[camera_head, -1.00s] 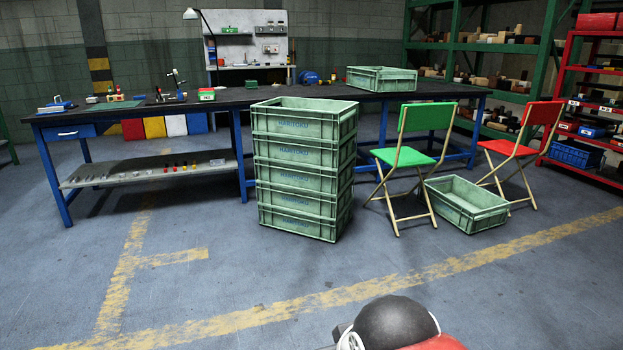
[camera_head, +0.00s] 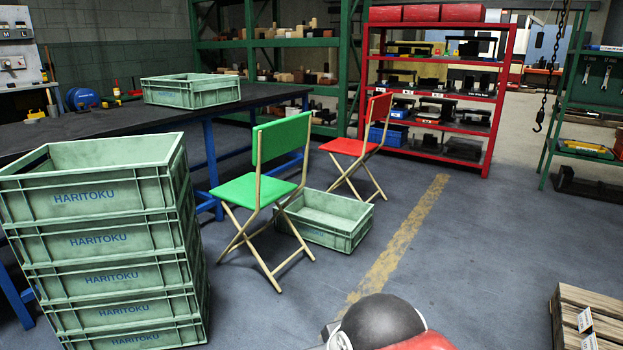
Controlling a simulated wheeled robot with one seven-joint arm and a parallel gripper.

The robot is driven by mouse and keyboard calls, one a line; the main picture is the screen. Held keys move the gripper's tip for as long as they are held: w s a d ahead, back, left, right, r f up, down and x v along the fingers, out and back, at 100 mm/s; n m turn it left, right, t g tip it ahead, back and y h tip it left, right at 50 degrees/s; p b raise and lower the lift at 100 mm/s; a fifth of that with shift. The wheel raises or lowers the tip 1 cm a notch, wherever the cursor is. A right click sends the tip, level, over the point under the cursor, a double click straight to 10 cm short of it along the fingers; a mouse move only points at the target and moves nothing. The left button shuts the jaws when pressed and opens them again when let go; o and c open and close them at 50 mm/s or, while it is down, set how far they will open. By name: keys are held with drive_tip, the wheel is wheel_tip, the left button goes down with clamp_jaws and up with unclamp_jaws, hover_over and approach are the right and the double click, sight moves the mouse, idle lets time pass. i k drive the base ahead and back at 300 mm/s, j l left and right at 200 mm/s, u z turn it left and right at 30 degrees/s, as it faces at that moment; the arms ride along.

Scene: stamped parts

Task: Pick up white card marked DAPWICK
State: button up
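No card reading DAPWICK can be made out. Two small white cards show on the side of a wooden pallet at the lower right, an upper card (camera_head: 585,319) and a lower card (camera_head: 589,342). Their print is too small to read. A dark rounded part with a red piece at the bottom edge looks like part of my own arm. My gripper is not in view.
Stacked green HARITOKU crates (camera_head: 105,245) stand at left, beside a dark-topped workbench (camera_head: 90,122). A green chair (camera_head: 262,190), a red chair (camera_head: 352,146) and a floor crate (camera_head: 326,220) stand centrally. A red shelf (camera_head: 500,95) is behind. Floor right of centre is clear.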

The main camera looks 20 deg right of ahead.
sight(584, 319)
drive_tip(key=i+l+z, duration=0.25)
drive_tip(key=z, duration=0.15)
drive_tip(key=i+l+z, duration=0.15)
drive_tip(key=i+z, duration=1.05)
drive_tip(key=i+j+z, duration=0.2)
drive_tip(key=z, duration=0.2)
drive_tip(key=i+l+z, duration=0.2)
drive_tip(key=i+z, duration=0.2)
drive_tip(key=i+l+z, duration=0.1)
drive_tip(key=i+z, duration=0.55)
drive_tip(key=z, duration=0.2)
drive_tip(key=i+l, duration=0.1)
drive_tip(key=i+z, duration=0.05)
drive_tip(key=i, duration=0.05)
